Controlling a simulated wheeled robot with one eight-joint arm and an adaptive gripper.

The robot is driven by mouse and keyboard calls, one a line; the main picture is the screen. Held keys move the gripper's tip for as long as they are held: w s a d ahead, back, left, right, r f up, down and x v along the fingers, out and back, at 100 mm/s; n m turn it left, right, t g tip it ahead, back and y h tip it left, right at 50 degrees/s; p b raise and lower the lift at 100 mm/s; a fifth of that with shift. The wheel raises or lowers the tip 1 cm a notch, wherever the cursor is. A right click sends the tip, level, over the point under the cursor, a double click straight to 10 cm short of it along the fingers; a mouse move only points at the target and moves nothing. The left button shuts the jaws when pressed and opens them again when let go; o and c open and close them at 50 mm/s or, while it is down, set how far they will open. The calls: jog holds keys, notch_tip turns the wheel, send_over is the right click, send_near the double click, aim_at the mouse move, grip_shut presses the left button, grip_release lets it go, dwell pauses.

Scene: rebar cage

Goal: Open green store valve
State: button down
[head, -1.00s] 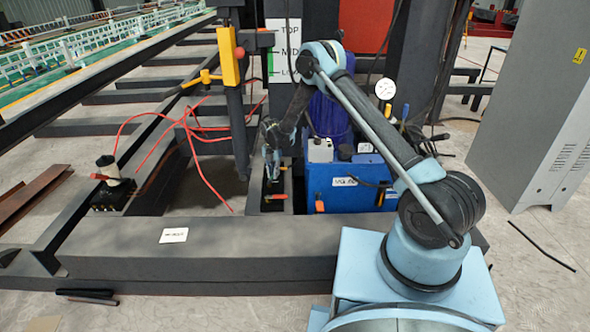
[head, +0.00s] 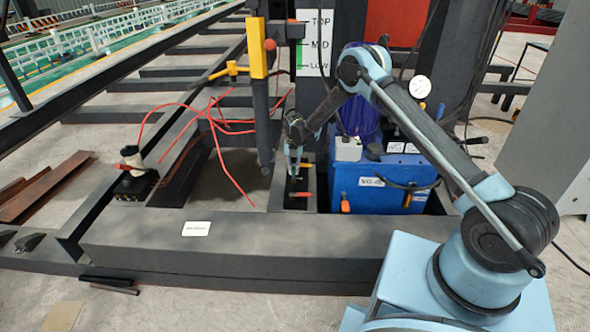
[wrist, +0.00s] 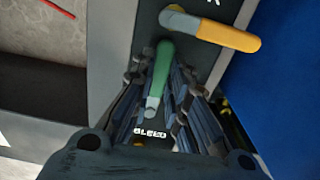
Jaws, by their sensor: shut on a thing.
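The green valve handle (wrist: 163,60) shows in the wrist view, pointing down the picture, with its pale end near the lettering "BLEED". My gripper (wrist: 160,84) has a finger on each side of the handle and is shut on it. An orange-yellow handle (wrist: 226,34) lies across the plate just above and to the right. In the head view my gripper (head: 293,168) reaches down onto the dark valve block. Most of the green handle is hidden there.
A blue box (head: 375,183) stands right beside the valve block. A dark upright post (head: 262,110) with a yellow part rises just left of my gripper, and red hoses (head: 228,170) loop further left. A dark beam (head: 230,245) runs across the front.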

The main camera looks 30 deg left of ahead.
aim_at(293, 171)
jog(key=shift+s+a, duration=0.1)
jog(key=shift+s, duration=0.2)
jog(key=c, duration=1.7)
grip_release()
jog(key=shift+o, duration=0.7)
jog(key=shift+w, duration=0.1)
jog(key=shift+w+r, duration=0.15)
jog(key=shift+r, duration=0.3)
notch_tip(293, 171, up, 11)
